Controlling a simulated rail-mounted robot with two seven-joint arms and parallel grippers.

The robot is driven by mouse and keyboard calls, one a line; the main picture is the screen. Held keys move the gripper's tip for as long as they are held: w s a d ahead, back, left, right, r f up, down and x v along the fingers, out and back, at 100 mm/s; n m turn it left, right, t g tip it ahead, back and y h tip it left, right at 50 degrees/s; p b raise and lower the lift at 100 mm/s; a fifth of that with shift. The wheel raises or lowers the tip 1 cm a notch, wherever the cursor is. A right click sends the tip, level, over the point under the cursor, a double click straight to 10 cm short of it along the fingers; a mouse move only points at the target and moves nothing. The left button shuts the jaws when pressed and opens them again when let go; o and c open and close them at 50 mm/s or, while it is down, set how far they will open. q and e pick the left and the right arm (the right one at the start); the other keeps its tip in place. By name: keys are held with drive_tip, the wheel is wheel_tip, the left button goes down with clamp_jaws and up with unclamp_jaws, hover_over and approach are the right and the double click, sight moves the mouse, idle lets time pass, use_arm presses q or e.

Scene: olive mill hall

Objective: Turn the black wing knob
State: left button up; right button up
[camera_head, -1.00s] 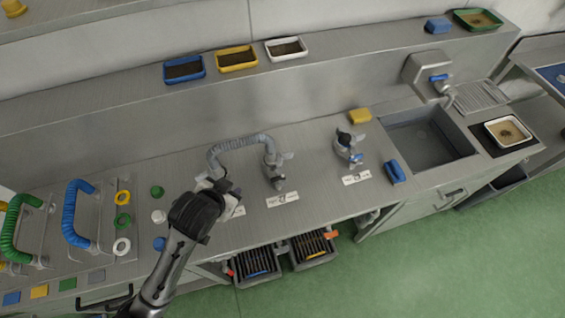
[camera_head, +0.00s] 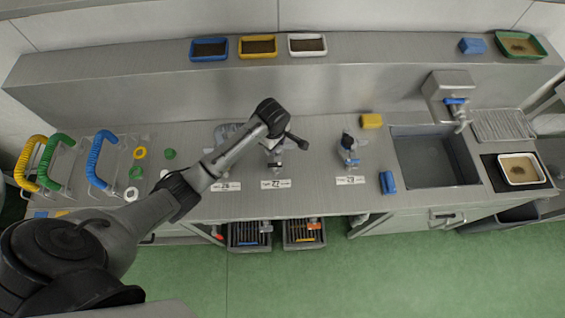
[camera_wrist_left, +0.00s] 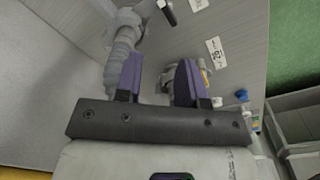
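A black knob (camera_head: 347,142) stands on top of the right-hand bench fitting, which also has a blue lever (camera_head: 353,162). My left arm reaches over the bench to the middle fitting (camera_head: 273,168), left of that knob. My left gripper (camera_wrist_left: 158,65) shows purple fingers spread apart, with nothing visibly held between them. In the head view its fingers are largely hidden by the wrist. In the wrist view a black part (camera_wrist_left: 168,12) shows beyond the fingers; I cannot tell if it is the knob. My right gripper is in neither view.
A grey ribbed hose (camera_wrist_left: 122,50) runs close beside the left-hand finger in the wrist view. A yellow block (camera_head: 371,121), a blue block (camera_head: 387,182) and a sink (camera_head: 435,160) are near the right fitting. Blue, yellow and white trays stand on the back ledge.

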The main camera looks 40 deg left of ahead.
sight(275, 164)
use_arm(q)
drive_tip(key=f+n, duration=0.3)
drive_tip(key=f, duration=0.1)
drive_tip(key=f+n, duration=0.2)
drive_tip(key=f, duration=0.3)
drive_tip(key=f+n, duration=0.3)
drive_tip(key=f, duration=0.1)
drive_tip(key=shift+s+f+n+b, duration=0.3)
drive_tip(key=shift+s+f+b, duration=0.05)
drive_tip(key=shift+b, duration=0.05)
clamp_jaws()
idle(0.3)
